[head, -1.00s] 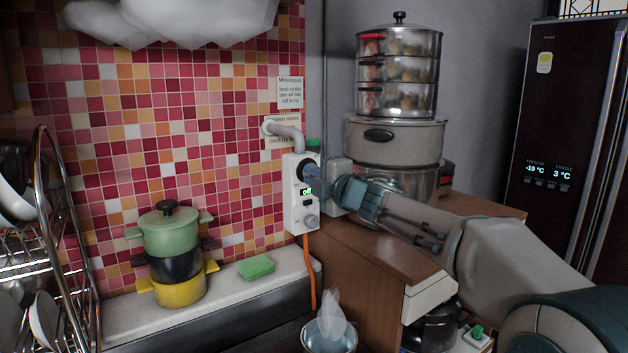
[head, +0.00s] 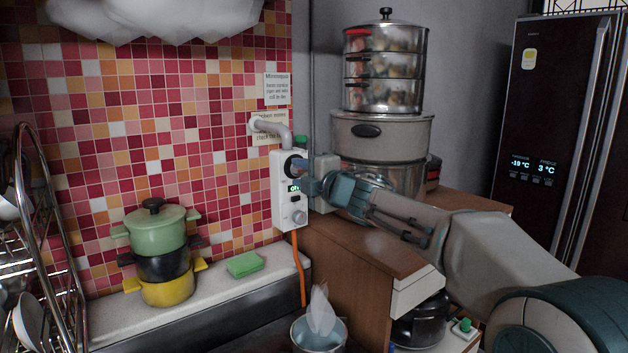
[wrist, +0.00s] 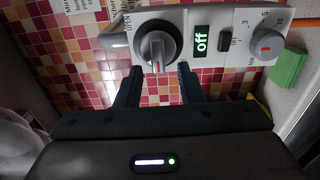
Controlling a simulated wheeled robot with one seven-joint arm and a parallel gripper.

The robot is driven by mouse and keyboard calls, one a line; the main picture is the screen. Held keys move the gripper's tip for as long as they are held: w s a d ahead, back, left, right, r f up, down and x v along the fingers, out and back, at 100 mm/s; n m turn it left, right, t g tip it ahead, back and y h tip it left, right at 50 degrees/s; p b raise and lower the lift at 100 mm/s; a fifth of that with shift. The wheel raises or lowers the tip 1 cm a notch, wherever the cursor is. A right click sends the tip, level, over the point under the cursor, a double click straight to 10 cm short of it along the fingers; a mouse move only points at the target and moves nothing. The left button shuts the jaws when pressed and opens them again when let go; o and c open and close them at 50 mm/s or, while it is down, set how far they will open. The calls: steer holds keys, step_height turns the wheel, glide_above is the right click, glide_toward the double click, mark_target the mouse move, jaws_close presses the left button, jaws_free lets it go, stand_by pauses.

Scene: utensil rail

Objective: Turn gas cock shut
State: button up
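The gas cock is a grey knob (wrist: 157,50) with a raised grip bar on a white control box (head: 290,205) fixed at the tiled wall's edge. In the wrist view its bar stands roughly up and down in the picture, and "OPEN" is printed to its left. The small display (wrist: 202,41) beside it reads "off". My gripper (wrist: 158,80) is open, its two dark fingers apart, with their tips near the knob's lower end, one to each side. I cannot tell if they touch it. In the head view my gripper (head: 313,187) is at the box's right side and partly hides the knob.
A second, smaller dial (wrist: 267,44) and a black switch (wrist: 228,42) sit on the box. A grey pipe (head: 270,126) enters above; an orange hose (head: 298,270) hangs below. Stacked steamers (head: 384,70) stand behind my arm. Stacked pots (head: 160,228) and a green sponge (head: 245,264) lie left.

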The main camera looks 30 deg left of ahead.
steer(key=b+v, duration=0.2)
steer(key=v, duration=1.1)
steer(key=shift+s+d, duration=0.2)
